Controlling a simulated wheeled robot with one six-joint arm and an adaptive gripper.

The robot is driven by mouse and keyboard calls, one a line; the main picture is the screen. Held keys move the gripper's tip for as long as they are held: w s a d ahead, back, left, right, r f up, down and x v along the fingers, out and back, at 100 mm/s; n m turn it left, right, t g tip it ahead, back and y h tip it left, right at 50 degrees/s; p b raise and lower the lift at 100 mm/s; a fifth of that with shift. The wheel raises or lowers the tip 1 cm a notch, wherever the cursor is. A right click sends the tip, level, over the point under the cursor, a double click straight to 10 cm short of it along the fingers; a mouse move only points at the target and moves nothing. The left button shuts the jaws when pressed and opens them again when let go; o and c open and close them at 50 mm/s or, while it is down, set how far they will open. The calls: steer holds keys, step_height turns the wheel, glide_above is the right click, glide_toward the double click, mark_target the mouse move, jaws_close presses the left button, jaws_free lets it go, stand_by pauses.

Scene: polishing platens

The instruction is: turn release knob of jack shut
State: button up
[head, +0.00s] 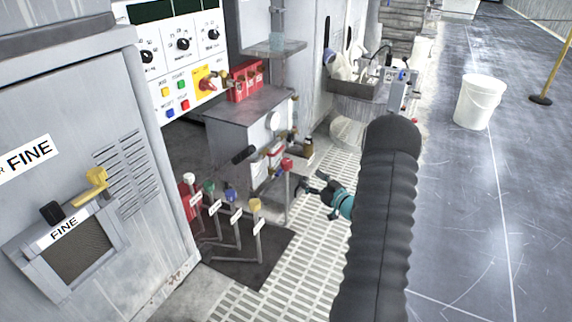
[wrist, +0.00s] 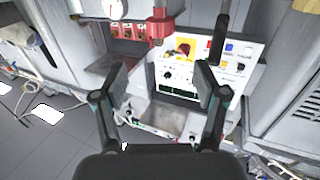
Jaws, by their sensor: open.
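A small red body (head: 275,156) at the front of the grey cabinet, with a black-gripped lever (head: 243,155) beside it, looks like the jack. In the wrist view a red fitting (wrist: 160,27) and a dark rod (wrist: 218,38) show beyond the fingers, likely the same parts. I cannot make out the release knob for certain. My gripper (head: 313,187) is teal and black, low over the light grating, to the right of the red body and apart from it. In the wrist view my gripper (wrist: 163,80) is open, with nothing between its fingers.
The grey cabinet (head: 245,125) carries a gauge and red boxes (head: 245,80). A control panel (head: 183,60) is behind. A white bucket (head: 480,102) stands on open floor at right.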

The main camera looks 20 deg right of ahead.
mark_target(291, 165)
steer(key=x, duration=1.3)
steer(key=shift+w+a, duration=0.2)
steer(key=shift+w, duration=0.1)
steer(key=shift+c, duration=0.3)
steer(key=c, duration=1.1)
